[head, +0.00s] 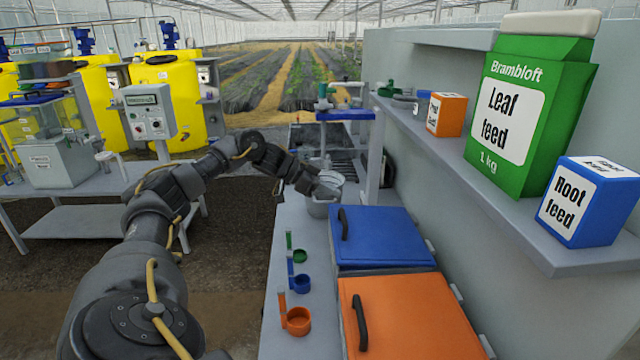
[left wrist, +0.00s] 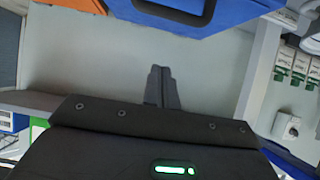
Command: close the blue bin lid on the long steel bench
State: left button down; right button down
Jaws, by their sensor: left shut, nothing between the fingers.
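The blue bin (head: 385,230) stands on the long steel bench (head: 275,315). Its blue lid lies flat over the top, with a dark handle (head: 343,224) on its left edge and hinges on the right; it looks shut. The blue bin also shows at the top of the left wrist view (left wrist: 225,14). My left gripper (head: 328,191) is beyond the blue bin's far left corner, by a grey metal pail, apart from the lid. Its fingers (left wrist: 162,72) are together and empty in the left wrist view. My right gripper is out of view.
An orange-lidded bin (head: 415,310) stands in front of the blue one. Green, blue and orange measuring cups (head: 297,322) line the bench's left side. The grey pail (head: 320,208) is near my gripper. A shelf (head: 540,235) above the right holds feed packs.

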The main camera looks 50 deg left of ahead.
aim_at(337, 229)
pick_arm(q)
jog(key=p+x, duration=0.1)
jog(key=x, duration=0.2)
jog(key=shift+w+d, duration=0.2)
jog(key=f, duration=0.2)
jog(key=shift+s+a+f, duration=0.15)
jog(key=shift+s+f, duration=0.05)
jog(key=shift+f, duration=0.1)
jog(key=shift+s+a+f+p, duration=0.15)
jog(key=shift+f+p, duration=0.1)
jog(key=shift+f, duration=0.15)
jog(key=shift+s+a+f+p, duration=0.1)
jog(key=shift+f+p, duration=0.1)
jog(key=shift+f, duration=0.2)
jog(key=shift+w+d, duration=0.1)
